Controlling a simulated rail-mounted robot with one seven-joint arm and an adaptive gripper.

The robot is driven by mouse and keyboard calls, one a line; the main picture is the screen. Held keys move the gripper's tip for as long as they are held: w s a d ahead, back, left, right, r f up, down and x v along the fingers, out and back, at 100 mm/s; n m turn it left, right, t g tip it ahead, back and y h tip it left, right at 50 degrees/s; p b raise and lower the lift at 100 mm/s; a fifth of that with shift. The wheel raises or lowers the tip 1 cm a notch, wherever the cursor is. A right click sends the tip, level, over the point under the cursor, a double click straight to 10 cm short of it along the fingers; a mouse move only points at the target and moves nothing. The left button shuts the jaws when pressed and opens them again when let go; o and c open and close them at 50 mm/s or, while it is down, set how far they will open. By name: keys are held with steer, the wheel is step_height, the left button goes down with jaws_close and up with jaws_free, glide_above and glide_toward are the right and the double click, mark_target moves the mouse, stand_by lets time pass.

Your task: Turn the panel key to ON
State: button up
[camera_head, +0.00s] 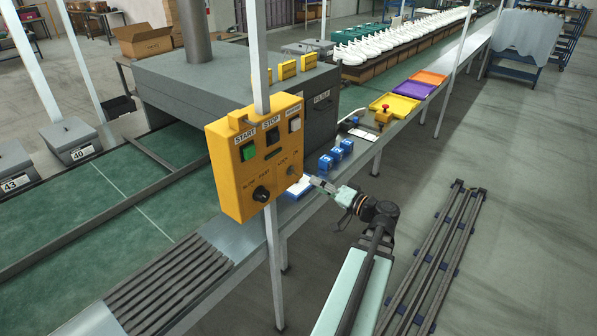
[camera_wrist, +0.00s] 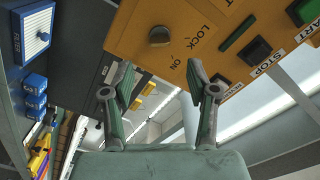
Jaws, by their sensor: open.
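The yellow control panel (camera_head: 228,170) hangs on a white post in the head view and fills the top of the wrist view (camera_wrist: 130,35). Its key (camera_head: 290,170) sits low on the right side, by the LOCK and ON labels. In the wrist view the key (camera_wrist: 160,37) is a small grey-brown knob; its exact turn is hard to read. My gripper (camera_head: 313,182) is to the right of and slightly below the key in the head view. In the wrist view my gripper (camera_wrist: 161,80) is open and empty, its fingers apart, with the key beyond the fingertips.
The panel also carries a green START button (camera_head: 248,151), a black STOP button (camera_head: 272,136) and a black SLOW/FAST knob (camera_head: 261,193). Blue boxes (camera_head: 336,155) stand on the conveyor edge behind my gripper. A grey machine (camera_head: 185,85) stands behind the panel.

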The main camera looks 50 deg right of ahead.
mark_target(298, 175)
steer(key=w+p, duration=0.1)
steer(key=w, duration=0.3)
steer(key=w+p, duration=0.1)
steer(key=w, duration=0.3)
steer(key=shift+w+d+p, duration=0.2)
steer(key=shift+w+p, duration=0.1)
steer(key=shift+p, duration=0.1)
jaws_close()
